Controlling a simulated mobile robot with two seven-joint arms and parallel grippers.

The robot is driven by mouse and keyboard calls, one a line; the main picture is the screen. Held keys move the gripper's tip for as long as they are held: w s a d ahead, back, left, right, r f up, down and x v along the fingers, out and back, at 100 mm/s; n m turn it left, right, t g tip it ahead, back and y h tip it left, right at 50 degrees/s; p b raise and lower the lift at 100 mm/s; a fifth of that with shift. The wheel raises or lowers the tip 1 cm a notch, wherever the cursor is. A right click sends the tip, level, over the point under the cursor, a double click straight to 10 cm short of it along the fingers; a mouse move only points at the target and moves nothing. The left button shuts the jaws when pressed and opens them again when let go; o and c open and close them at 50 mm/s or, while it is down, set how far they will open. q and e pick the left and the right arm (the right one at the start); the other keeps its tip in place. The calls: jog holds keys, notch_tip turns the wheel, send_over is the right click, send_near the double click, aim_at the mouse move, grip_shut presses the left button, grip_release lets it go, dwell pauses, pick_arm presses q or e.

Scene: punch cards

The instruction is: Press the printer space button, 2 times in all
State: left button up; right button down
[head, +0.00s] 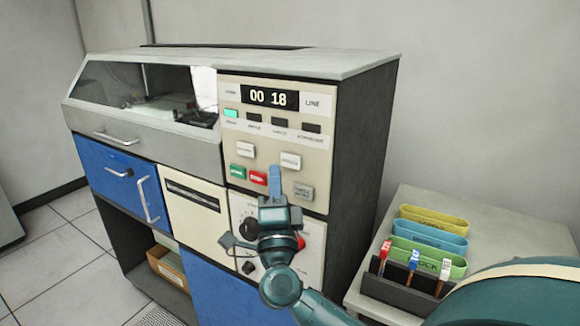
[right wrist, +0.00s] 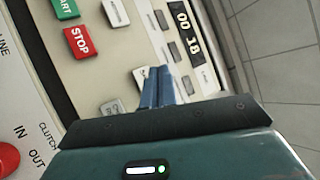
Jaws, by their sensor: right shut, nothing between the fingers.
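The control panel (head: 240,205) is on the front right of the printer cabinet. A white button (head: 291,159) sits right of centre on the panel. It also shows in the right wrist view (right wrist: 139,76), partly hidden behind my blue fingers. Another white button (head: 245,150) is further left. Their labels are too small to read, so I cannot tell which is the space button. My right gripper (head: 275,168) is shut and empty, fingers pointing at the panel by the right white button; in the right wrist view its tips (right wrist: 157,72) overlap that button's edge. Contact is unclear. My left gripper is not seen.
The green START button (head: 237,172), red STOP button (head: 258,178) and a grey button (head: 304,191) are close by. The display (head: 270,97) reads 00 18; a green lamp (head: 231,113) is lit. A side table (head: 415,205) with a card rack stands right.

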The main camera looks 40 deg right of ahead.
aim_at(291, 161)
jog(key=shift+w+d, duration=0.25)
jog(key=shift+d, duration=0.35)
jog(key=shift+w+d, duration=0.25)
jog(key=shift+d, duration=0.35)
dwell(0.3)
jog(key=shift+d, duration=0.1)
dwell(0.8)
jog(key=shift+w+d+p, duration=0.15)
jog(key=shift+d+p, duration=0.15)
jog(key=shift+p, duration=0.1)
